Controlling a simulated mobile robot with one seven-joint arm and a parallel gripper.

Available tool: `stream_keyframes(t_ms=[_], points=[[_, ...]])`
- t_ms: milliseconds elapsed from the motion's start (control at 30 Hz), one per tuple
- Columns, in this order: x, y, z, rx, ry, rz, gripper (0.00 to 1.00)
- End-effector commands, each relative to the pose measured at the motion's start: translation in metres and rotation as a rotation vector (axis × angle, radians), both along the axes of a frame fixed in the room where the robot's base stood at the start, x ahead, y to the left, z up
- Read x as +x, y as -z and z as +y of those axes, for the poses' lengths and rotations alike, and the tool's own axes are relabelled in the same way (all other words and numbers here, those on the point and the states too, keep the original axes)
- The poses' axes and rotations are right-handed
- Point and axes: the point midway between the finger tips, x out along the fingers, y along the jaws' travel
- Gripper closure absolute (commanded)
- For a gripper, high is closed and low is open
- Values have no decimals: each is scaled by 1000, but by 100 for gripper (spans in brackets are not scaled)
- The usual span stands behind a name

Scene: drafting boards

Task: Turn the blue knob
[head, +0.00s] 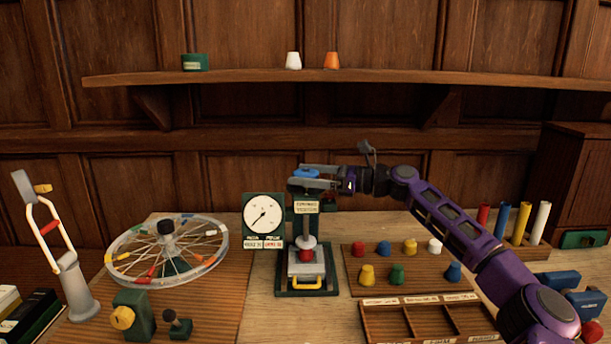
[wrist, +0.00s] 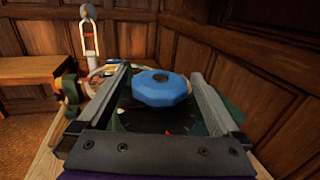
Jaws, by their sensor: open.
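The blue knob (head: 306,173) sits on top of a dark green press-like device (head: 306,228) with a white dial (head: 263,213) to its left. In the wrist view the blue knob (wrist: 160,87) is a faceted disc with a dark centre, lying between the two grey fingers. My gripper (head: 318,178) reaches in from the right at knob height. It is open, and in the wrist view (wrist: 164,88) a gap shows between each finger and the knob. A red piece (head: 305,255) sits under the device's plunger, above a yellow handle (head: 307,283).
A spoked wheel (head: 120,262) and a stand with coloured pieces (head: 72,275) are at left. A board with several coloured pegs (head: 349,255) and a compartment tray (head: 464,321) lie at right under my arm. A shelf (head: 400,76) runs above, behind.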

Motion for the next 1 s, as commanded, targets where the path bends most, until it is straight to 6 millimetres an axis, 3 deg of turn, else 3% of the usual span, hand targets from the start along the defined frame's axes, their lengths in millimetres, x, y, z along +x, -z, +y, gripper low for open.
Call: stream_keyframes(t_ms=[233,667,1000], points=[[0,0,1,0,0,0,0],[0,0,0,0,0,0,77],[-1,0,0,-4,48,-1,78]])
